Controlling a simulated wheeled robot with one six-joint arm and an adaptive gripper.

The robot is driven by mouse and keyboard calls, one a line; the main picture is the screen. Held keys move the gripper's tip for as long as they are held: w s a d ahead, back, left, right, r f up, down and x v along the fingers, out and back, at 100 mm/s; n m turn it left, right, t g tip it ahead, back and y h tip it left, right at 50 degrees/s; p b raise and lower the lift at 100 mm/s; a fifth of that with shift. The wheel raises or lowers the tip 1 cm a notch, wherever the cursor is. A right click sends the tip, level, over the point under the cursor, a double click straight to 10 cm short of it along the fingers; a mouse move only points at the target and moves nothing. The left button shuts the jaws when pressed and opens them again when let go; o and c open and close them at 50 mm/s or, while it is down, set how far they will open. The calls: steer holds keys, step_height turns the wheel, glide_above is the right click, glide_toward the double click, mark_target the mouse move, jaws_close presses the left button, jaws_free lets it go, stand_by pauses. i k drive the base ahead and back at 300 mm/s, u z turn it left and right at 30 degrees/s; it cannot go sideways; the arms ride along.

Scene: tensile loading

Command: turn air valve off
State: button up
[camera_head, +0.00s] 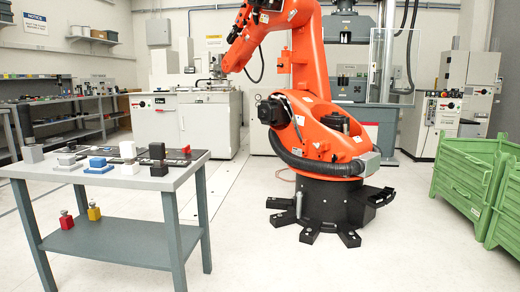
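I cannot make out an air valve for certain in the head view. Grey machine cabinets (465,82) with small knobs and panels stand at the back right, but their details are too small to tell. A grey testing machine (353,85) stands at the back behind the orange arm and is partly hidden by it. My gripper is not in view.
A large orange robot arm (318,125) on a black footed base (325,205) stands mid-floor. A grey table (175,179) with small blocks is at the left. Green crates (468,172) stand at the right. Floor (400,245) between base and crates is clear.

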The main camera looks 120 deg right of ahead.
mark_target(185, 150)
steer(key=z, duration=3.7)
steer(key=k, duration=0.55)
steer(key=z, duration=1)
steer(key=i, duration=2.3)
steer(key=u, duration=0.65)
